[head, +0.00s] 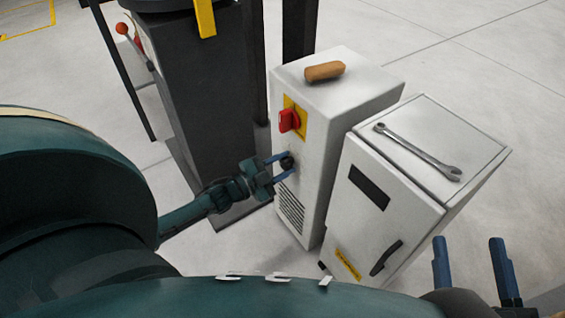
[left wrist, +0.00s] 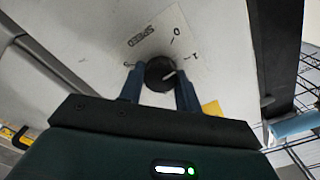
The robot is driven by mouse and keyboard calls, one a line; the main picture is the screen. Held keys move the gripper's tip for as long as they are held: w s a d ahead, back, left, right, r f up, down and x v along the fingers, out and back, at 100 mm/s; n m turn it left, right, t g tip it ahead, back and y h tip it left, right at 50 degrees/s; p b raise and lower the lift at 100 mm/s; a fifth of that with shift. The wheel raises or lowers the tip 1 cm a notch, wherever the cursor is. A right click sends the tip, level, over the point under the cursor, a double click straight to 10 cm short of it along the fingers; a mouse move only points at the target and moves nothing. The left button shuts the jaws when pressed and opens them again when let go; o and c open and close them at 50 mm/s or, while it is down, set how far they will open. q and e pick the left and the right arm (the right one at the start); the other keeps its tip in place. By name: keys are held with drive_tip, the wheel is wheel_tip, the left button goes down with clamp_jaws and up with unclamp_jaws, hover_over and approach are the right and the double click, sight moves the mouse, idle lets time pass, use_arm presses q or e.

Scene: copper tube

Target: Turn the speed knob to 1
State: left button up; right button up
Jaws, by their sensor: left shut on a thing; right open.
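The black speed knob (head: 287,163) is on the front of the white control cabinet (head: 340,95), below the red switch. My left gripper (head: 281,166) is shut on the knob, one blue finger on each side. In the left wrist view the knob (left wrist: 158,73) sits between the fingers (left wrist: 158,88). Its white pointer line aims right and slightly up, roughly toward the printed 1. A 0 and a small label are printed above the knob. My right gripper (head: 472,262) is open and empty at the lower right of the head view.
A red rotary switch (head: 289,121) on a yellow plate is above the knob. A second white cabinet (head: 392,195) with a wrench (head: 418,152) on top stands to the right. A dark column (head: 213,90) stands to the left.

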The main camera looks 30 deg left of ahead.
use_arm(q)
drive_tip(key=shift+m, duration=1.7)
drive_tip(key=shift+f+m, duration=0.1)
drive_tip(key=shift+m, duration=0.2)
drive_tip(key=o, duration=1)
drive_tip(key=shift+c, duration=0.2)
drive_tip(key=shift+s, duration=0.1)
use_arm(e)
drive_tip(key=shift+r, duration=0.1)
use_arm(q)
drive_tip(key=p+v, duration=0.1)
drive_tip(key=v, duration=0.3)
drive_tip(key=p, duration=0.2)
approach(283, 165)
drive_tip(key=v, duration=0.3)
drive_tip(key=shift+s, duration=0.1)
use_arm(e)
drive_tip(key=shift+d+f+n+h, duration=0.2)
drive_tip(key=shift+d+n+h, duration=0.1)
drive_tip(key=shift+d+n, duration=0.1)
